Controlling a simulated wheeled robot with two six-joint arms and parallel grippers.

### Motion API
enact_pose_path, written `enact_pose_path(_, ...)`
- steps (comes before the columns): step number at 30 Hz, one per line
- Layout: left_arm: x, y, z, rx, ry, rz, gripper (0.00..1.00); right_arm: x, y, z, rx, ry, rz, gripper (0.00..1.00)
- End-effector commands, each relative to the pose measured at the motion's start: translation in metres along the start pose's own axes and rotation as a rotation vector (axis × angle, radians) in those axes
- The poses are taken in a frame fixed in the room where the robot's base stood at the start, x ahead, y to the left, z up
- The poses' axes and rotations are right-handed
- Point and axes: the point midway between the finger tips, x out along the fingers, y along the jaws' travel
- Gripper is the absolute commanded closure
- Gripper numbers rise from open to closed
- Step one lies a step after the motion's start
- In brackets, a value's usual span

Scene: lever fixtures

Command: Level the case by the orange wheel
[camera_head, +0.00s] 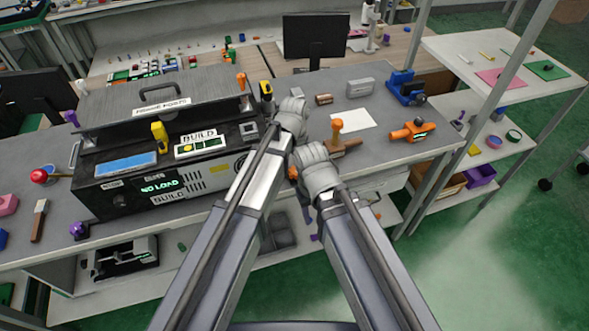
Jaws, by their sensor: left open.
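The black case (112,198) stands on the grey bench at left, with a green NO LOAD display, BUILD labels and a raised grey lid section (205,85) with a handle behind. I cannot make out an orange wheel on it for certain. A small orange piece (293,172) shows beside my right arm, partly hidden. My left gripper (295,98) is open just right of the case, its fingers small and hard to see. My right gripper (311,155) is nearer the bench's front edge; its fingers are hidden by its wrist. My arms hide the case's right end.
Right of my grippers are an orange-topped tool (337,126), a white sheet (354,120), an orange device (412,131) and a blue device (405,88). A red knob (39,176) and a brush (40,220) lie left of the case. A shelf rack (470,45) stands at right.

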Motion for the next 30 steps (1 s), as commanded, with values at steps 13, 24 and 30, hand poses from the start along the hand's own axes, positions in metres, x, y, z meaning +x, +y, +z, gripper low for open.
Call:
enact_pose_path(13,-0.0001,0.0,0.0,0.0,0.0,0.0,0.74,-0.0001,0.0,0.0,0.0,0.0,0.0,0.5)
enact_pose_path(24,-0.0001,0.0001,0.0,0.0,0.0,0.0,1.0,-0.0001,0.0,0.0,0.0,0.0,0.0,0.5)
enact_pose_path(30,-0.0001,0.0001,0.0,-0.022,0.0,0.0,1.0,-0.0001,0.0,0.0,0.0,0.0,0.0,0.5)
